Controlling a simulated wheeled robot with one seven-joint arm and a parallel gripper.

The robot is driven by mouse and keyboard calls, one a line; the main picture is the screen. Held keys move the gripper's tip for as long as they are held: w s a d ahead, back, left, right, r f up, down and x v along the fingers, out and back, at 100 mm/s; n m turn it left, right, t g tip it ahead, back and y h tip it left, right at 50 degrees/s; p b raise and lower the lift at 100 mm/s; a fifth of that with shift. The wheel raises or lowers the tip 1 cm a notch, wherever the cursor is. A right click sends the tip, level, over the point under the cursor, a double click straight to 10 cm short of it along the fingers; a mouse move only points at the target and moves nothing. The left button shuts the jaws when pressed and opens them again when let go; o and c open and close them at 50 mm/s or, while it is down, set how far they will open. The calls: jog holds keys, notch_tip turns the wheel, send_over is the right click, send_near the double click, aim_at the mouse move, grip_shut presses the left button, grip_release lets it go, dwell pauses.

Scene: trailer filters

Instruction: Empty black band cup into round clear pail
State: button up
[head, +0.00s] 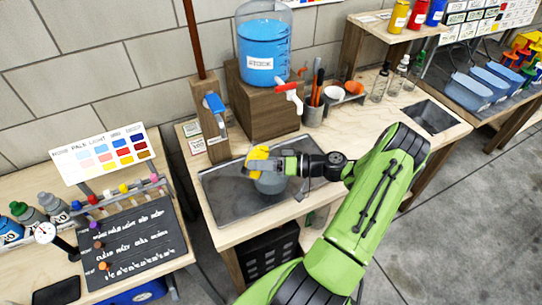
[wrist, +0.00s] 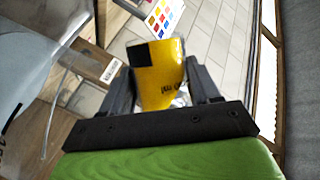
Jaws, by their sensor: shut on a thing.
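My gripper (wrist: 160,88) is shut on a yellow cup (wrist: 158,70) with a black patch on its side. A round greyish see-through pail (head: 270,185) stands on the dark tray, just below my gripper and the cup. Its rim is partly covered by my gripper. A large pale translucent surface (wrist: 25,60) fills the left of the wrist view.
The dark tray (head: 222,205) lies on a wooden bench. Behind it are a blue-filled tank (head: 264,45) with a red tap (head: 288,90) and a post with a blue lever (head: 214,103). Grey cups (head: 313,115) and bottles stand to the right.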

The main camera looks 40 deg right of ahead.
jog(key=shift+a+f+m+t+y+p, duration=0.1)
jog(key=shift+f+m+t+y+p, duration=0.35)
jog(key=shift+m, duration=0.85)
dwell(1.6)
jog(key=shift+r+m+y+p, duration=0.25)
jog(key=shift+r+m+p, duration=0.25)
jog(key=shift+m, duration=0.3)
dwell(1.4)
jog(key=shift+w+d+r+m+t+b, duration=0.2)
jog(key=shift+d+m+t, duration=0.1)
jog(key=shift+d+m, duration=0.15)
jog(key=shift+w+d+r+m+t+b, duration=0.15)
jog(key=shift+d+m+t+b, duration=0.1)
jog(key=shift+d+m, duration=0.2)
dwell(1.2)
jog(key=shift+r+m, duration=0.15)
jog(key=shift+m, duration=0.25)
dwell(0.4)
